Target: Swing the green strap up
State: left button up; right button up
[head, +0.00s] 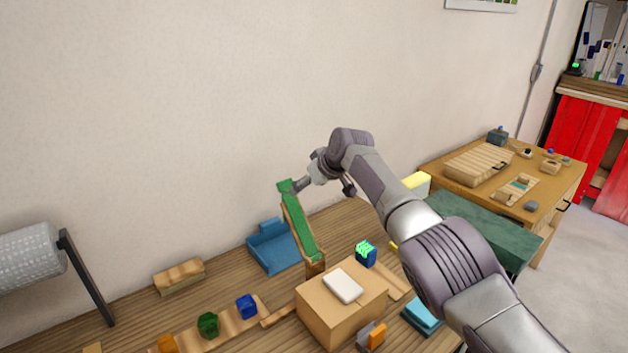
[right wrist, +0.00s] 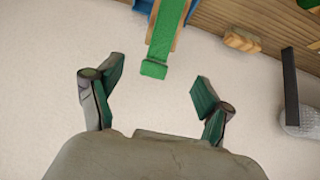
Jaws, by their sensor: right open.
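The green strap (head: 300,222) is a long green bar over a wooden piece, rising at a slant from beside the cardboard-coloured box to a wider green end at its upper left. My right gripper (head: 318,180) is close to that upper end, in front of the wall. In the right wrist view the strap (right wrist: 169,28) comes down from the top edge, and its green end lies just beyond the gap between the open, green-padded fingers of the right gripper (right wrist: 156,92). I see nothing held between them. My left gripper is not in view.
A blue tray (head: 262,262) stands left of the strap. A brown box (head: 318,318) with a white block (head: 343,286) on it stands in front. Several coloured blocks sit on a wooden strip at lower left. A paper roll (head: 28,255) is at far left.

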jog(key=v, duration=1.2)
jog(key=shift+r, duration=0.1)
